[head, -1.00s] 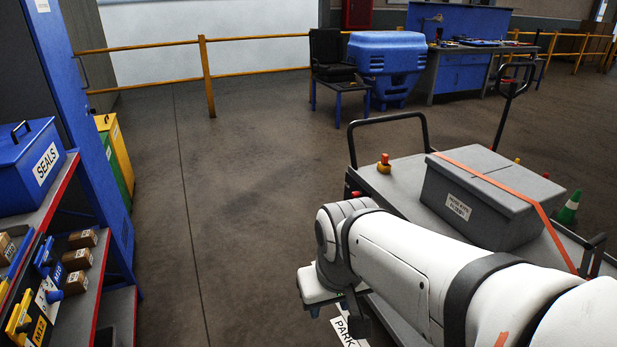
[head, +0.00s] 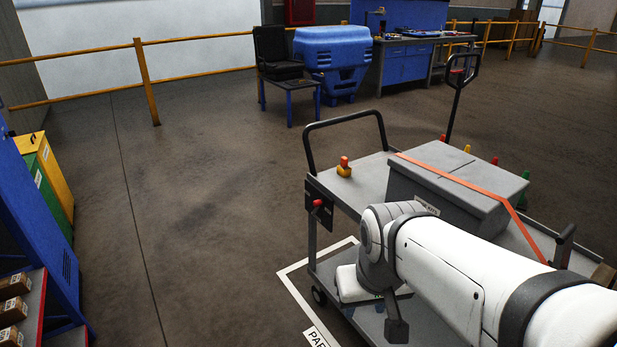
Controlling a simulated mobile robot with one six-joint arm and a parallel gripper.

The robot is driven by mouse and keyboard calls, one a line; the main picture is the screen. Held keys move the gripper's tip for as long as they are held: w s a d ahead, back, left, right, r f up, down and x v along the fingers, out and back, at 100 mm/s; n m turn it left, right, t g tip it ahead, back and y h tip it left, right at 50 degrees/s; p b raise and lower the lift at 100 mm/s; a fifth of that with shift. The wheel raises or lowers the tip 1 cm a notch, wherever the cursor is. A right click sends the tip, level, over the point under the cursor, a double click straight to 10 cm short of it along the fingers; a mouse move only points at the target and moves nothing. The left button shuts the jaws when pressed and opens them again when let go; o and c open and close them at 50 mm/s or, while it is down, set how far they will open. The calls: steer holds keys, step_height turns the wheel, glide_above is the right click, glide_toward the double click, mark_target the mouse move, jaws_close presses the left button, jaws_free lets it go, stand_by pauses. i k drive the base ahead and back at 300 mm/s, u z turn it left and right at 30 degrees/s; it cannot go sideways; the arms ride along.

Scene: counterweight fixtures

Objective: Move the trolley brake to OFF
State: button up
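The grey trolley (head: 369,177) stands right of centre in the head view, with a black push handle at its left end. A dark plate with a red-knobbed lever (head: 317,203) is on the trolley's left end post, below the handle; it looks like the brake. Any ON or OFF marking there is too small to read. My white arm reaches in from the lower right, in front of the trolley. My gripper (head: 397,325) is the dark part hanging below the wrist, right of and below the lever and apart from it in the picture. Its fingers cannot be made out.
White floor lines with a PARK label (head: 317,338) run beside the trolley. Shelving (head: 38,300) stands at left; the floor between is clear.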

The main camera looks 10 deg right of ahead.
mark_target(317, 203)
steer(key=z, duration=0.05)
steer(key=i, duration=0.85)
steer(key=u, duration=0.05)
steer(key=k, duration=1)
steer(key=u, duration=0.5)
steer(key=i, duration=1.25)
steer(key=z, duration=0.3)
